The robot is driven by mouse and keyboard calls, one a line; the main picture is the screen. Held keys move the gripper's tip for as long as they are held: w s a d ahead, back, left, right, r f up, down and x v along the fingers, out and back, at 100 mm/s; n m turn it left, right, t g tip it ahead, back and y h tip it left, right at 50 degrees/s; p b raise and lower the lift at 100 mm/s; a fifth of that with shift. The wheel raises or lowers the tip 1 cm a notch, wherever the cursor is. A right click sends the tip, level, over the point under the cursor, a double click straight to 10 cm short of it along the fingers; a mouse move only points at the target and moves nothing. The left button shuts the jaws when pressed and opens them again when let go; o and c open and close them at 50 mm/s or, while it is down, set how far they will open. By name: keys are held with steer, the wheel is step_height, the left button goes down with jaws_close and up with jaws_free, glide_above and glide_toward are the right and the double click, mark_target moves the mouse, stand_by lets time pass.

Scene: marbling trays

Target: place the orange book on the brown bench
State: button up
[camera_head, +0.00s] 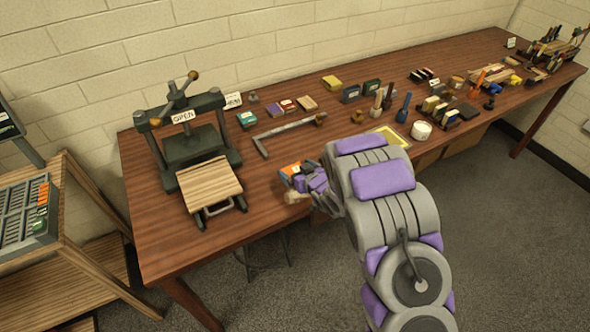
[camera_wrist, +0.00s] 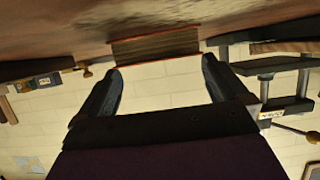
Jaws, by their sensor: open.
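The orange book (camera_head: 290,169) lies on the brown bench (camera_head: 165,244) near its front edge, to the right of the press. My gripper (camera_head: 306,185) is right beside it and partly hides it. In the wrist view, which appears upside down, the book (camera_wrist: 155,47) shows its page edge between thin orange covers. It lies just beyond the fingertips of my open gripper (camera_wrist: 160,74), roughly centred between them. The gap between the fingers is empty. The bench surface (camera_wrist: 60,30) fills the top of that view.
A dark press (camera_head: 190,148) with a wooden board stands on the left of the bench. A metal square (camera_head: 286,130) lies behind the book. Small boxes, brushes, a white jar (camera_head: 421,131) and a yellow tray (camera_head: 396,138) stand to the right. A wooden rack (camera_head: 85,235) is at far left.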

steer(key=shift+s+d, duration=0.15)
steer(key=shift+d, duration=0.2)
steer(key=v, duration=0.3)
steer(key=p+v, duration=0.1)
steer(key=v, duration=0.3)
steer(key=r+p+v, duration=0.1)
steer(key=v, duration=0.3)
steer(key=s+d+r+m+g+h, duration=0.2)
steer(key=s+d+r+h, duration=0.25)
steer(key=d, duration=0.35)
steer(key=s+d+r+m+g+h, duration=0.2)
steer(key=s+d+r+h, duration=0.25)
steer(key=d, duration=0.35)
steer(key=s+a+r+m+g, duration=0.1)
steer(key=s+r+g, duration=0.2)
steer(key=s, duration=0.7)
steer(key=s+a+r+m+g+y, duration=0.1)
steer(key=s+r+g, duration=0.2)
steer(key=s, duration=0.8)
steer(key=s+r+g, duration=0.3)
steer(key=s, duration=0.7)
steer(key=shift+s+a+r+m+y, duration=0.3)
steer(key=shift+s+a+r+m, duration=0.05)
steer(key=shift+a+r+m, duration=0.05)
